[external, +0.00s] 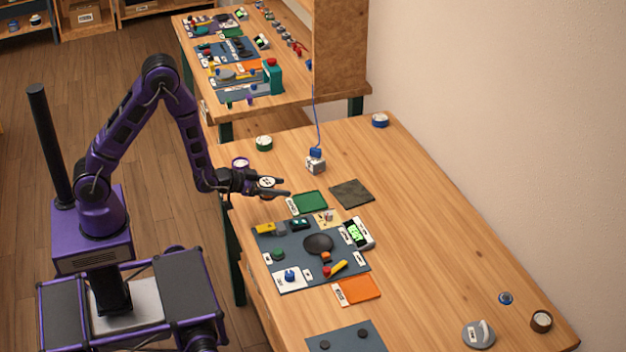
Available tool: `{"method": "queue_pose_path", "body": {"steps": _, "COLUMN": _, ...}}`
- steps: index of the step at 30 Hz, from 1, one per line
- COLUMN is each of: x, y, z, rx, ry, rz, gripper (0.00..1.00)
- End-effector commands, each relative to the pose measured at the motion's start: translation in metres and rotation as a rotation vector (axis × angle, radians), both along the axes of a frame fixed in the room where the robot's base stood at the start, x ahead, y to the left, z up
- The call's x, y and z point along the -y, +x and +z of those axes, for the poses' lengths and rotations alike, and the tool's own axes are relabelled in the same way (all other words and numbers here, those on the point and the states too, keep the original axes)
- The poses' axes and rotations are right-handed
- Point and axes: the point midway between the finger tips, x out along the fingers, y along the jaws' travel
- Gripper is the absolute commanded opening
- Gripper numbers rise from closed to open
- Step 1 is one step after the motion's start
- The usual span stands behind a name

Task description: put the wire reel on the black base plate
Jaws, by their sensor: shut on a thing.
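My gripper (282,188) is shut on a small round white piece with dark marks (267,182). It holds the piece above the left edge of the table, left of the green tray. I cannot tell from this view whether this piece is the wire reel. A dark, flat square plate (351,193) lies to the right of my gripper, with nothing on it. A round black disc (318,243) lies on the grey-blue mat (300,262), nearer the front. I cannot tell for sure which of these dark pieces is the black base plate.
A green tray (310,202) lies between my gripper and the dark square. A grey block with a blue top (315,162) and cord stands behind. Round pieces with green (264,143) and purple (240,163) rims stand near the left edge. The table's right side is largely clear.

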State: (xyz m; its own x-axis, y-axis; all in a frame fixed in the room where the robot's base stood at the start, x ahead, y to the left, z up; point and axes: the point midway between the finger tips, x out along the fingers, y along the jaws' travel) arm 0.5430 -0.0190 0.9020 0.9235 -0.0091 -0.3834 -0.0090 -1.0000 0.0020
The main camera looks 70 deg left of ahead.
Motion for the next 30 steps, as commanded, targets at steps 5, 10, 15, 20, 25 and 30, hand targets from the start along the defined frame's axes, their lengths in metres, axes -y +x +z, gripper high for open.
{"method": "queue_pose_path", "body": {"steps": 5, "x": -0.018, "y": -0.012, "z": -0.002, "rx": 0.000, "ry": 0.001, "rz": 0.009, "gripper": 0.03}}
{"method": "queue_pose_path", "body": {"steps": 10, "x": -0.019, "y": -0.012, "z": -0.002, "rx": 0.001, "ry": 0.001, "rz": 0.008, "gripper": 0.03}}
{"method": "queue_pose_path", "body": {"steps": 15, "x": -0.001, "y": -0.001, "z": 0.000, "rx": 0.004, "ry": 0.000, "rz": -0.004, "gripper": 0.03}}
{"method": "queue_pose_path", "body": {"steps": 20, "x": 0.056, "y": 0.024, "z": 0.006, "rx": 0.006, "ry": -0.001, "rz": -0.035, "gripper": 0.03}}
{"method": "queue_pose_path", "body": {"steps": 25, "x": 0.143, "y": 0.039, "z": 0.012, "rx": 0.004, "ry": -0.002, "rz": -0.075, "gripper": 0.03}}
{"method": "queue_pose_path", "body": {"steps": 30, "x": 0.232, "y": 0.034, "z": 0.018, "rx": 0.004, "ry": -0.002, "rz": -0.120, "gripper": 0.03}}
